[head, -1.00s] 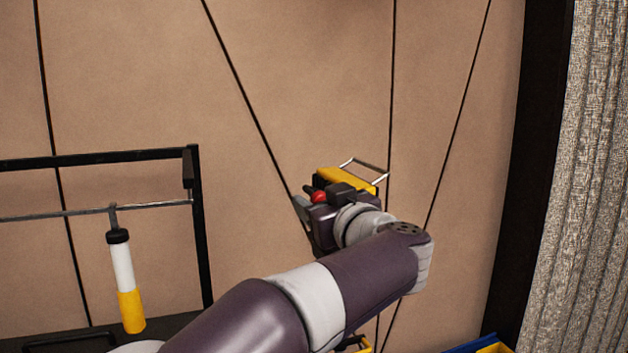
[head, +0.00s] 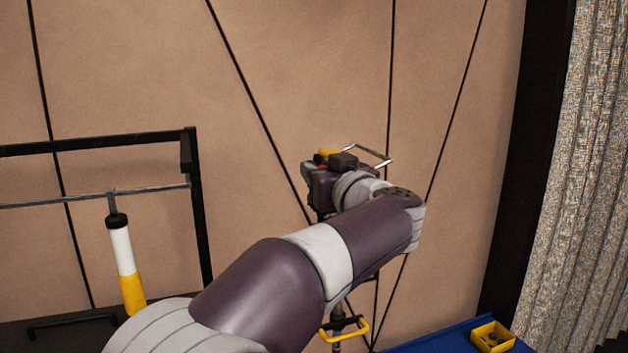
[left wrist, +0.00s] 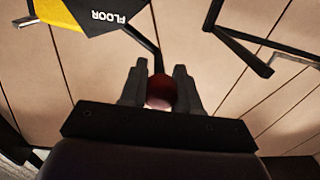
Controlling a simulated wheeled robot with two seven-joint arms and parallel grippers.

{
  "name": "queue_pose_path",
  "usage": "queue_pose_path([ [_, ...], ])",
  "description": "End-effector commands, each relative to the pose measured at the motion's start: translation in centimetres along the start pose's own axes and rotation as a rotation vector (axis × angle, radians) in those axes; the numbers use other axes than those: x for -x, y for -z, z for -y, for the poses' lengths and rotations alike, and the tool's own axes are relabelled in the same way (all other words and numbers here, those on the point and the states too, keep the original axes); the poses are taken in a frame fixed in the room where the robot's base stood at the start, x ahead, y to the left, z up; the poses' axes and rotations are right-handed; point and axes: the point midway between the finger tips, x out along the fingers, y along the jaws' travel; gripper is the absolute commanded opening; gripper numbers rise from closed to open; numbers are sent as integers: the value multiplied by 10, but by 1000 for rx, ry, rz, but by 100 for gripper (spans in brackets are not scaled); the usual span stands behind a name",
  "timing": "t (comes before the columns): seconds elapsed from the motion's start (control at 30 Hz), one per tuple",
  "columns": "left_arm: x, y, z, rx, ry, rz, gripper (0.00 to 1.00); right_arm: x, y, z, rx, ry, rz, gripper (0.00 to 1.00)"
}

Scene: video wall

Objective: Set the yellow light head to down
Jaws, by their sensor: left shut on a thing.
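The yellow light head (head: 329,154) is mostly hidden behind my left gripper (head: 323,165) in the head view; a bit of yellow and its metal frame (head: 372,154) show. In the left wrist view, its yellow and black body (left wrist: 95,14) is at the top left, with the word FLOOR upside down. A black lever runs from it to a round red knob (left wrist: 159,91). My left gripper (left wrist: 160,84) is shut on this knob, one finger on each side. My right gripper is in neither view. The head's front face is hidden, so its exact tilt is unclear.
A black frame (head: 198,215) with a hanging white and yellow tube (head: 124,262) stands at the left. A blue surface (head: 450,338) with a small yellow bin (head: 491,337) is at the lower right. A yellow handle (head: 345,329) shows below my arm. A panelled wall stands behind.

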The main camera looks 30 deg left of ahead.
Motion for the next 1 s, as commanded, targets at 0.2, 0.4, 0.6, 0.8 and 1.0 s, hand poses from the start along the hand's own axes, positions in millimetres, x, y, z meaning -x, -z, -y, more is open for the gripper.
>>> queue_pose_path([
  [0.2, 1, 23, -28, -240, -1, -12, 0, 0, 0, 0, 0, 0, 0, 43],
  [0.4, 2, 27, -33, -299, 0, -14, 0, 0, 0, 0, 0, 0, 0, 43],
  [0.6, 2, 27, -33, -298, -1, -14, 38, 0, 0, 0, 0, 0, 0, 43],
  [0.8, 2, 26, -33, -298, -1, -13, 56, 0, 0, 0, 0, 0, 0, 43],
  [1.0, 5, 25, -33, -297, -2, -14, 56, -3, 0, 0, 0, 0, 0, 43],
])
